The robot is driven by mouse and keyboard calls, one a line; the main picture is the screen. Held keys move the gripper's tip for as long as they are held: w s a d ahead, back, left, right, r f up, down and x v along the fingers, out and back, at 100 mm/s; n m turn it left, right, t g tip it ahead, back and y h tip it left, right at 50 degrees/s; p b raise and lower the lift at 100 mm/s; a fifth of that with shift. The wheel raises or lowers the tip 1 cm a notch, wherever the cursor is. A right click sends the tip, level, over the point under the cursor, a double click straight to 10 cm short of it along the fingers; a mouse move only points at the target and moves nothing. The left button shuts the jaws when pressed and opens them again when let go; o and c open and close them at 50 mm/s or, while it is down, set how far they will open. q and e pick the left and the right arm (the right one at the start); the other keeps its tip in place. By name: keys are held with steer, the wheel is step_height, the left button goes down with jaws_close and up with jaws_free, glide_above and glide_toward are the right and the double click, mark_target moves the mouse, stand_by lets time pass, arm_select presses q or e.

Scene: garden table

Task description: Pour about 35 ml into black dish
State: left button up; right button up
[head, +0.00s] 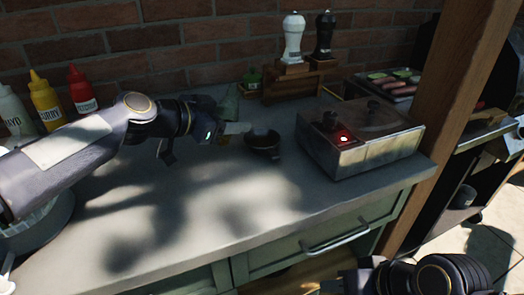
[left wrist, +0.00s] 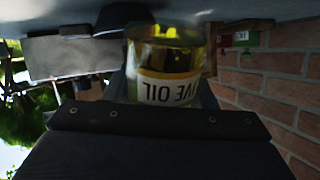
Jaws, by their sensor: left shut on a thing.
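The black dish (head: 262,150) stands on the grey counter, just right of my left gripper (head: 226,126) in the head view. My left gripper is shut on the olive oil bottle (left wrist: 168,88), whose label and yellow-green oil fill the middle of the left wrist view. In the head view the bottle is mostly hidden by the gripper, with a pale label patch (head: 237,128) beside the dish. I cannot tell how far it tilts, and no stream of oil shows. My right gripper (head: 348,284) is partly in view at the bottom edge; its jaws are not clear.
A metal box with a red light (head: 358,150) stands right of the dish. Behind are white (head: 293,38) and black (head: 324,36) mills on a wooden stand (head: 293,82). Mustard (head: 46,102) and ketchup (head: 80,90) bottles stand at left. The counter in front is clear.

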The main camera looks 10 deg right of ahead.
mark_target(223, 100)
arm_select(q)
steer(key=shift+a+r+n+t+h+b, duration=0.3)
steer(key=shift+r+h+b, duration=0.4)
steer(key=shift+b, duration=1.8)
steer(key=shift+a+r+n+t+h+b, duration=0.25)
steer(key=shift+r+h+b, duration=0.45)
steer(key=shift+b, duration=1.75)
steer(key=shift+r+n+h+b, duration=0.25)
steer(key=shift+r+h+b, duration=0.25)
steer(key=shift+r+b, duration=0.2)
steer(key=shift+r, duration=0.15)
steer(key=shift+r, duration=0.1)
